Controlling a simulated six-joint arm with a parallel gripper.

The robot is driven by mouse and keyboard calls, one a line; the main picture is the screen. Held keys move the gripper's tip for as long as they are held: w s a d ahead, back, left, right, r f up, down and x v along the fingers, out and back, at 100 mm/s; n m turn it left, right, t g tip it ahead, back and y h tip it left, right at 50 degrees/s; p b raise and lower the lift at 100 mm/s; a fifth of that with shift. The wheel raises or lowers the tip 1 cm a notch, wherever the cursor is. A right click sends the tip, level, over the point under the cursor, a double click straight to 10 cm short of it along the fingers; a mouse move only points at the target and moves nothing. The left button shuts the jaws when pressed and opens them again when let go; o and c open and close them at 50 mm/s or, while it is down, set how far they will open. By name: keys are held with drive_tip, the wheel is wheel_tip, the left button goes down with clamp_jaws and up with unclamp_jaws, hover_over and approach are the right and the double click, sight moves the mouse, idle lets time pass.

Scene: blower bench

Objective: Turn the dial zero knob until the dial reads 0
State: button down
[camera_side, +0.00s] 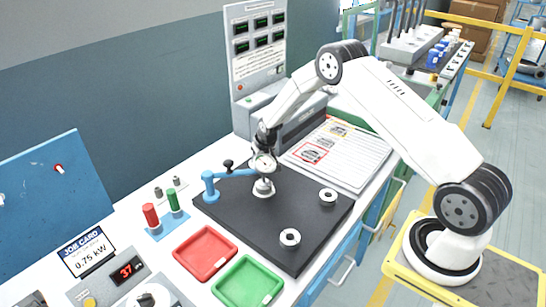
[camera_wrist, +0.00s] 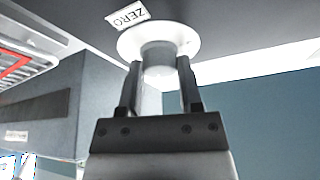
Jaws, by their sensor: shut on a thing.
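In the wrist view the zero knob is a short grey cylinder (camera_wrist: 157,54) on a white round base (camera_wrist: 128,42). A "ZERO" label (camera_wrist: 127,14) lies beside it on the dark surface. My gripper (camera_wrist: 158,76) is shut on the knob, one finger on each side. In the side view my gripper (camera_side: 264,180) points down over the knob's white base (camera_side: 263,190) on the black mat (camera_side: 232,217). A round dial-like face (camera_side: 263,163) shows by my wrist, at the end of a blue arm; its reading is too small to tell.
A blue post (camera_side: 209,187) with its arm stands left of my gripper. Two white round pieces sit on the mat, one at right (camera_side: 328,196) and one in front (camera_side: 290,238). Red (camera_side: 205,253) and green (camera_side: 248,283) trays lie nearer. A grey panel (camera_side: 256,50) stands behind.

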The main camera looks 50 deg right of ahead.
drive_tip(key=shift+m, duration=0.5)
drive_tip(key=shift+c, duration=1.3)
unclamp_jaws()
drive_tip(key=shift+n+y, duration=0.4)
drive_tip(key=shift+n, duration=1.1)
drive_tip(key=w+d+r+v, duration=0.1)
drive_tip(key=w+v, duration=0.1)
drive_tip(key=v, duration=0.9)
drive_tip(key=w+r+v, duration=0.1)
drive_tip(key=w+v, duration=0.2)
drive_tip(key=v, duration=0.8)
drive_tip(key=s+a+r+n, duration=0.1)
drive_tip(key=s+a, duration=1)
drive_tip(key=s, duration=0.3)
drive_tip(key=shift+a+r+g, duration=0.3)
drive_tip(key=shift+g, duration=0.1)
